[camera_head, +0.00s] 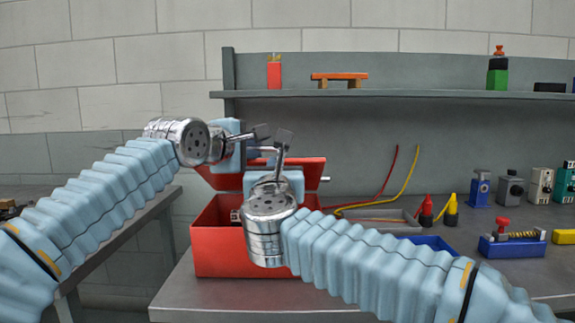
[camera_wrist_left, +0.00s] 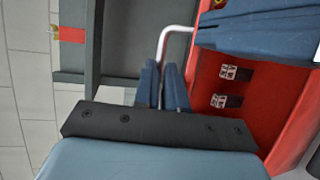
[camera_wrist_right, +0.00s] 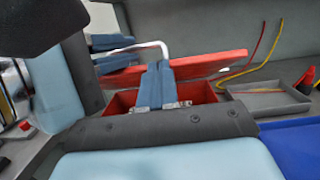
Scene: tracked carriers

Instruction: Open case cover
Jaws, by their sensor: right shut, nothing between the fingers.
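The red case (camera_head: 215,255) stands on the bench with its red cover (camera_head: 308,170) partly raised and tilted. The cover also shows in the right wrist view (camera_wrist_right: 215,66). A bent silver handle (camera_wrist_left: 178,30) is on the cover. My left gripper (camera_wrist_left: 163,72) has its fingers closed around the handle, which runs between the fingertips. My right gripper (camera_wrist_right: 158,68) is shut and empty, in front of the cover above the case opening. Its wrist hides part of the case in the head view.
A grey tray (camera_head: 385,222), red and yellow wires (camera_head: 408,180) and a blue bin (camera_head: 430,243) lie right of the case. Several small devices (camera_head: 511,187) stand farther right. A shelf (camera_head: 400,94) with small items runs above.

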